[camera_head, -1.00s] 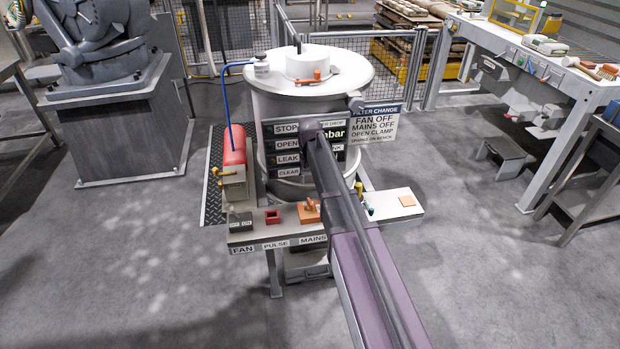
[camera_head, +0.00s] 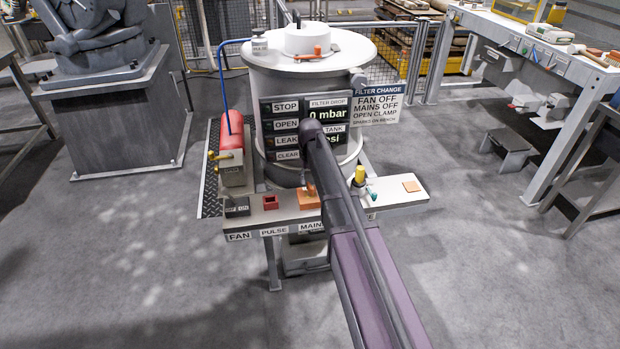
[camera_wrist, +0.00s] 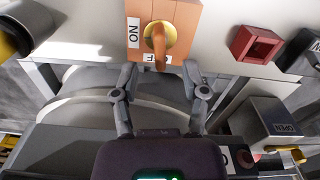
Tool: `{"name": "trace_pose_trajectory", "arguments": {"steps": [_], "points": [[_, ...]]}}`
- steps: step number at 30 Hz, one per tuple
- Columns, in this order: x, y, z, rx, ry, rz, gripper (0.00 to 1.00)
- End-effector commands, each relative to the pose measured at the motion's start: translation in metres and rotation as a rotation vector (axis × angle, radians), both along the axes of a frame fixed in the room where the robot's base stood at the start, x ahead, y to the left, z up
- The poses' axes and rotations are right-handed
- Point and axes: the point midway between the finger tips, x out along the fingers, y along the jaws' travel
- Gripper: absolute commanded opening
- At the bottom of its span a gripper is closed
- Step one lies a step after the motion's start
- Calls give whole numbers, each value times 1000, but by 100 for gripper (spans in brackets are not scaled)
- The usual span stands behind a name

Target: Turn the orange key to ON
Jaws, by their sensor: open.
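The orange key (camera_wrist: 158,42) sits on a round gold disc on an orange block (camera_wrist: 183,20). The block stands on the white shelf behind the MAINS label, where it also shows in the head view (camera_head: 308,200). The key's handle points toward a second label, partly covered, with an F readable. My gripper (camera_wrist: 161,74) is open and empty, its two fingertips apart just short of the block and key. In the head view my arm hides most of the gripper.
A red square button housing (camera_wrist: 257,45) stands beside the block, with the dark fan switch box (camera_head: 237,206) farther left. A yellow-topped fitting (camera_head: 360,175) stands right of my arm. The white tank (camera_head: 275,85) with its panel rises behind the shelf.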

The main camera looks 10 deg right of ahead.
Motion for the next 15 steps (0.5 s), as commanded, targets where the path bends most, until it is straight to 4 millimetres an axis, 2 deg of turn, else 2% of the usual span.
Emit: {"name": "trace_pose_trajectory", "arguments": {"steps": [3, 15], "points": [[0, 0, -14, 0, 0, 0, 57], [0, 0, -39, 0, 0, 0, 57]]}}
